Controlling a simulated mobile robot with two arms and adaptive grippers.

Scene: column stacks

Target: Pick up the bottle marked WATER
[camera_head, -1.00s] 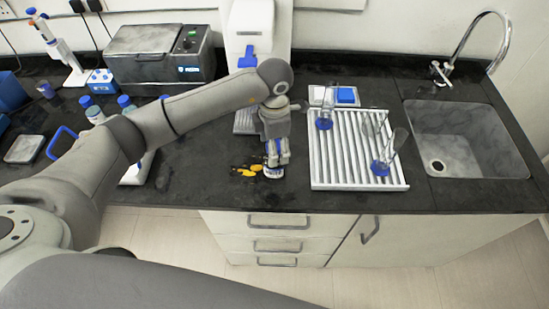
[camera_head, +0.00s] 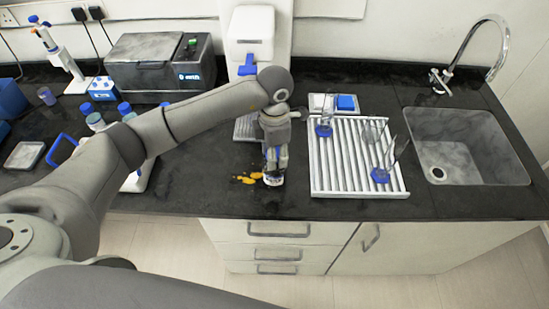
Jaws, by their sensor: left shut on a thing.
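My left gripper (camera_head: 275,158) points down over the black worktop, just left of the white drying rack. It is shut on a small white thing with blue on it (camera_head: 273,180), whose lower end shows below the fingers. The fingers hide most of it, and I cannot read any marking on it. Whether its base still touches the worktop is hard to tell. Several blue-capped bottles (camera_head: 94,119) stand at the left behind my arm, their labels not legible. My right gripper is not in view.
An orange-yellow spill (camera_head: 248,178) lies left of the gripper. The white drying rack (camera_head: 335,186) holds glassware with blue bases (camera_head: 380,176). A sink (camera_head: 465,145) is at the right. A grey bath (camera_head: 160,65) and a white dispenser (camera_head: 250,30) stand at the back.

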